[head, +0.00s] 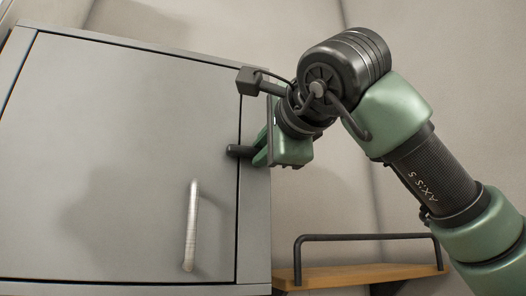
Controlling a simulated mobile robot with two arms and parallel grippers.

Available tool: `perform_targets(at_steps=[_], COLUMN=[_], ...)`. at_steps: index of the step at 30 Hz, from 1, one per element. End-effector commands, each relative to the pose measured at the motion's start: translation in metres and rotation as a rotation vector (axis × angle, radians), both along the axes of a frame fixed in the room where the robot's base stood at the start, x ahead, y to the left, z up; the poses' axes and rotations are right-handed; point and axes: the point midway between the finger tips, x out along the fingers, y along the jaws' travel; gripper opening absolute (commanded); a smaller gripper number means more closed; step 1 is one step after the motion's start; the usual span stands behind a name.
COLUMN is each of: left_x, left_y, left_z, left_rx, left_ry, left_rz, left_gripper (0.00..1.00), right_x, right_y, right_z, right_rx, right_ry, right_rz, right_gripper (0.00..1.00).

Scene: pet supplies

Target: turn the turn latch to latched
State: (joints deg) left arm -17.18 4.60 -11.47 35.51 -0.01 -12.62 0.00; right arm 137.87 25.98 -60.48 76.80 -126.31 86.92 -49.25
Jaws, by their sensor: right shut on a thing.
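The turn latch (236,151) is a small dark bar at the right edge of the grey cabinet door (120,150). It lies about level, with its free end over the door. My right gripper (258,155) comes in from the right and is shut on the latch. Its green fingers hide the latch's inner end and pivot. The door looks closed in its frame. My left gripper is not in view.
A silver vertical handle (190,226) sticks out from the door below the latch. A wooden shelf (355,274) with a dark rail (365,238) is at the lower right, below my right arm. Bare walls stand behind.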

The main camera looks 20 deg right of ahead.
Motion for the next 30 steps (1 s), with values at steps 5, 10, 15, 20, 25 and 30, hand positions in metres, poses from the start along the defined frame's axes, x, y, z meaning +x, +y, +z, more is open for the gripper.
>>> perform_targets(at_steps=[5,10,15,20,25,30], left_x=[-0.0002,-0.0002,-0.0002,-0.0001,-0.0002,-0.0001], left_y=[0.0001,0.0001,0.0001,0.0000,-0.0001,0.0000], left_z=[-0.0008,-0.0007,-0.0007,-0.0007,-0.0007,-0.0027], left_rx=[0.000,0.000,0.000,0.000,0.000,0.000], left_ry=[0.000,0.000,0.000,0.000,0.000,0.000], left_rz=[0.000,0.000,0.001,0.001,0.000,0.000], left_gripper=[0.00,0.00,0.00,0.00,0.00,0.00], right_x=[0.0002,0.0003,0.0003,0.0003,0.0002,-0.0036], right_y=[-0.0003,-0.0004,-0.0004,-0.0004,-0.0003,-0.0003], right_z=[-0.0004,-0.0003,-0.0003,-0.0003,-0.0003,-0.0006], right_rx=[0.025,0.029,0.029,0.028,0.027,0.027], right_ry=[0.002,0.002,0.002,0.002,0.002,0.000], right_rz=[-0.001,-0.001,-0.001,-0.001,0.000,0.000], right_gripper=[0.00,0.00,0.00,0.38,0.38,0.38])
